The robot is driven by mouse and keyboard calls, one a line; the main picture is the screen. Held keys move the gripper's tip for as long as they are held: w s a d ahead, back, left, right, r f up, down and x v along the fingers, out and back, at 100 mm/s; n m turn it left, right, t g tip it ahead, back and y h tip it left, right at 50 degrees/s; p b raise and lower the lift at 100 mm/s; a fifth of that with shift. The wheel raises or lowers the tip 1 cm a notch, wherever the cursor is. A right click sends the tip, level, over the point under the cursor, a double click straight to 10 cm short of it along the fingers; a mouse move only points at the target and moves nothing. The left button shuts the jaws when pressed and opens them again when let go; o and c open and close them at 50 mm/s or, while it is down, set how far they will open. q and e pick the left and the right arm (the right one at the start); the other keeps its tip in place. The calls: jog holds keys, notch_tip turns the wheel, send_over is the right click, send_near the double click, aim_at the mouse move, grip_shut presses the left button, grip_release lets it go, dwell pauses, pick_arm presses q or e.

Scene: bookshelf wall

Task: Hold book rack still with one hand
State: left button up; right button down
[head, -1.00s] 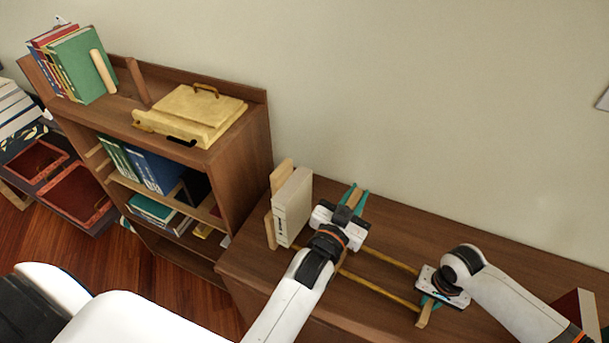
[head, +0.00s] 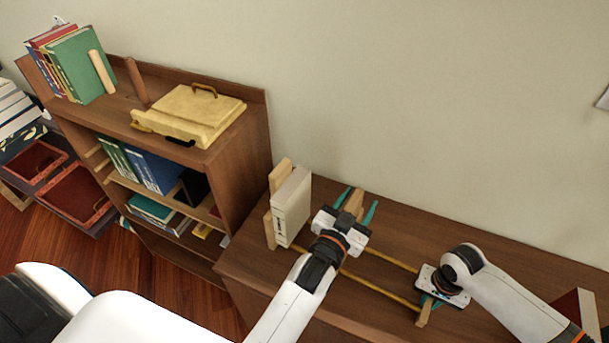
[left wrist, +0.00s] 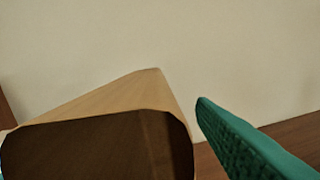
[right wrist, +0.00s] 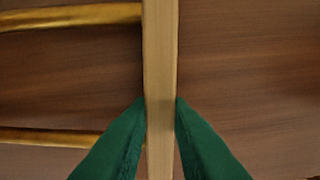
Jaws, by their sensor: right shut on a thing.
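The book rack has a wooden end (head: 269,228) at left, yellow rods (head: 380,292) and a right wooden end (head: 424,313). A cream book (head: 293,206) stands upright against the left end. My right gripper (head: 430,300) is shut on the right end; the right wrist view shows its green fingers closed on the wooden end (right wrist: 160,60). My left gripper (head: 358,204) is open above the rods, with teal fingers on either side of a wooden piece (head: 353,203). In the left wrist view this piece (left wrist: 100,105) has a dark front face and a gap to the right finger.
The rack lies on a low brown cabinet top (head: 470,245) against the wall. A taller bookshelf (head: 240,165) with books and a yellow box (head: 188,117) stands at left. A dark red and cream object (head: 578,308) is at the right edge.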

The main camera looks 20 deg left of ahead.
pick_arm(q)
jog(key=d+n, duration=0.1)
jog(key=d+r, duration=0.1)
jog(key=d, duration=0.1)
jog(key=shift+s+d+r+n, duration=0.2)
jog(key=shift+n, duration=0.2)
jog(key=shift+m, duration=0.9)
jog(key=s+a, duration=0.1)
jog(key=s, duration=0.1)
jog(key=s+a+f, duration=0.1)
jog(key=s, duration=0.2)
jog(key=s+a, duration=0.2)
jog(key=shift+s+a+f, duration=0.1)
jog(key=shift+s+f, duration=0.1)
jog(key=shift+s, duration=0.1)
jog(key=shift+a, duration=0.1)
pick_arm(e)
jog(key=c, duration=1.3)
grip_release()
jog(key=shift+o, duration=0.2)
jog(key=shift+r, duration=0.15)
